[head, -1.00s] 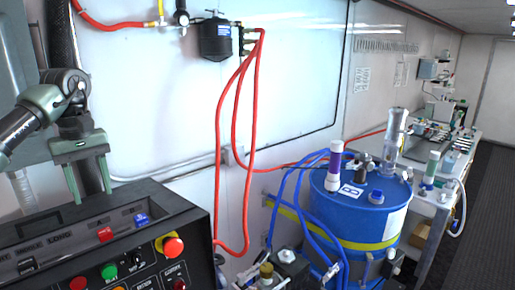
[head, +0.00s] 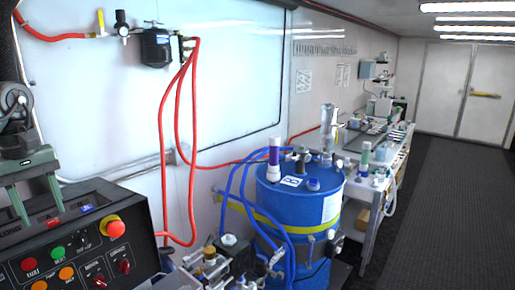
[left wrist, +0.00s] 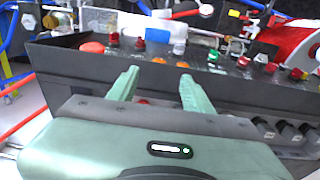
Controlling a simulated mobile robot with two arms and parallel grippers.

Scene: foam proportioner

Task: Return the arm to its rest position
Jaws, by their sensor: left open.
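My left gripper (head: 36,200) is at the left edge of the head view, its two green fingers pointing down and apart in front of the control panel (head: 150,222). In the left wrist view the open left gripper (left wrist: 158,82) shows its fingers spread with nothing between them, and the panel's row of buttons lies beyond. Part of the left arm is cut off by the picture edge. My right gripper is not in view.
A blue drum (head: 285,215) with blue hoses and a yellow strap stands right of the panel. Red hoses (head: 192,140) hang from a black wall unit (head: 156,48). A bench (head: 385,165) runs along the wall. The dark floor (head: 440,200) at right is clear.

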